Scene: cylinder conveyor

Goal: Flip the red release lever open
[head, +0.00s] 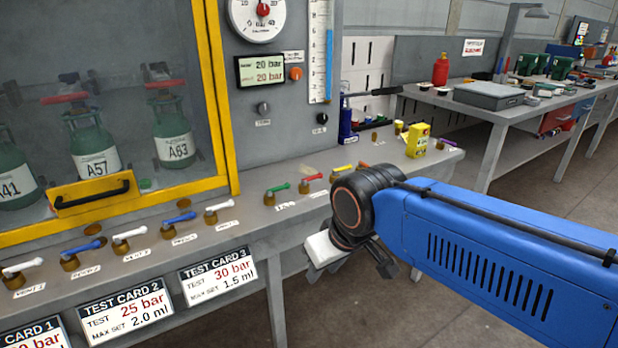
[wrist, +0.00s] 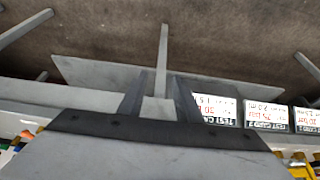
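The red lever (head: 313,177) sits on a small brass base on the grey bench top in the head view. Its handle points right and slightly up in the picture. I cannot pick out the red lever in the wrist view.
A yellow-framed cabinet (head: 216,90) with green cylinders stands at the left. Several white and blue levers line the bench front above the test cards (head: 218,276). A yellow box (head: 418,140) and a blue bottle (head: 346,126) stand farther right. The floor beside the bench is open.

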